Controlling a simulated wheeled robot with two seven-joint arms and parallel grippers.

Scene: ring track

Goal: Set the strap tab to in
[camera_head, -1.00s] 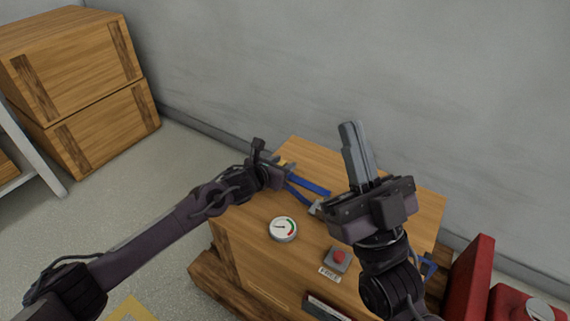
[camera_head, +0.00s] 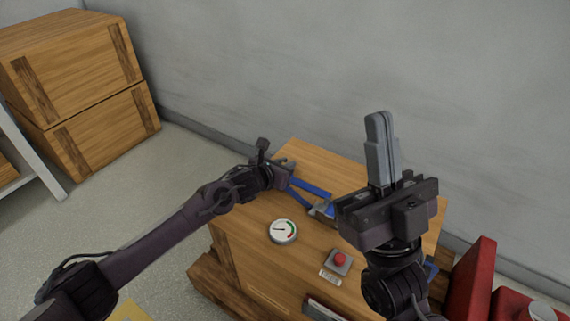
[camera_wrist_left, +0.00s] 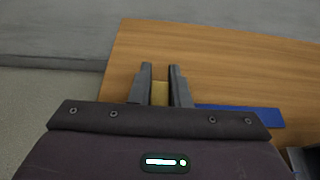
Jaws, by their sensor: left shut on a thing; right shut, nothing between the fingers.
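My left gripper (camera_head: 287,165) is at the back left of the wooden crate top. In the left wrist view its fingers (camera_wrist_left: 160,76) are shut on the yellow strap tab (camera_wrist_left: 160,93). The blue strap (camera_head: 311,188) runs from beside that gripper to the right, toward a grey metal piece (camera_head: 320,209) partly hidden behind my right gripper. The strap also shows in the left wrist view (camera_wrist_left: 240,116), right of the fingers. My right gripper (camera_head: 378,118) points up, shut and empty, over the right part of the crate top.
The wooden crate (camera_head: 262,211) carries a round gauge (camera_head: 283,231) and a red button (camera_head: 340,258). Red objects (camera_head: 472,282) stand at the right. Stacked wooden crates (camera_head: 85,90) stand at the left. A grey wall is behind.

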